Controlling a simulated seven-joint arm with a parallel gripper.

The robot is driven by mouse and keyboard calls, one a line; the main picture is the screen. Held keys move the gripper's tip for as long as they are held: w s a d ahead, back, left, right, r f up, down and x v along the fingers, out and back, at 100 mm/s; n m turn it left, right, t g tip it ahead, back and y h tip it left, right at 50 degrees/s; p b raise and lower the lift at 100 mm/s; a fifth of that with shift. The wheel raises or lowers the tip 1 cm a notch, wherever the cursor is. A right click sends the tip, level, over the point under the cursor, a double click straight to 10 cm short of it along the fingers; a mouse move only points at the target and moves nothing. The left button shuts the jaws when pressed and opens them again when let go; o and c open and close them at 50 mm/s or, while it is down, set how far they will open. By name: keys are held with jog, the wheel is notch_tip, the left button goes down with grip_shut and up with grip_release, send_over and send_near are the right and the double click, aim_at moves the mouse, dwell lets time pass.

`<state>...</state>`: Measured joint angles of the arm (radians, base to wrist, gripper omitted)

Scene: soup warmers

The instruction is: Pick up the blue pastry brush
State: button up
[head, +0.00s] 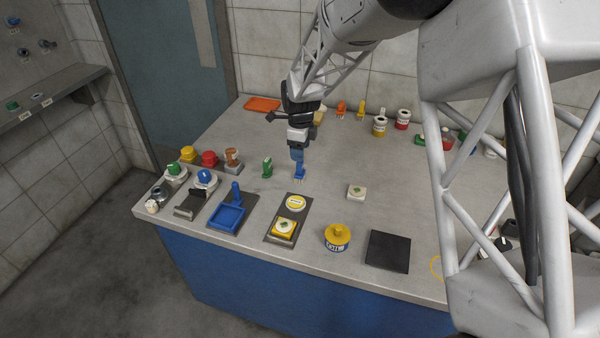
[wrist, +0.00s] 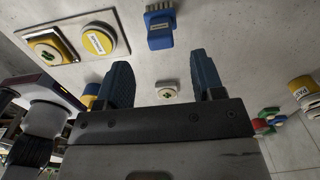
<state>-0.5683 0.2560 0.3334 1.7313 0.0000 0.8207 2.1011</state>
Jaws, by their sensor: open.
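The blue pastry brush (head: 300,171) stands on the grey counter, directly below my gripper in the head view. The brush appears just beyond the fingers. The exact gap is hard to judge.
A green object (head: 267,168) stands just left of the brush. A white block with a green mark (head: 357,192) lies to the right. Coloured brushes and jars stand behind.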

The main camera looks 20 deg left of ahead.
aim_at(300, 166)
jog(key=shift+f, duration=0.1)
jog(key=shift+f, duration=1.2)
jog(key=shift+f, duration=0.1)
jog(key=shift+a+f, duration=0.1)
jog(key=shift+f, duration=2.4)
jog(key=shift+c, duration=0.3)
jog(key=c, duration=0.9)
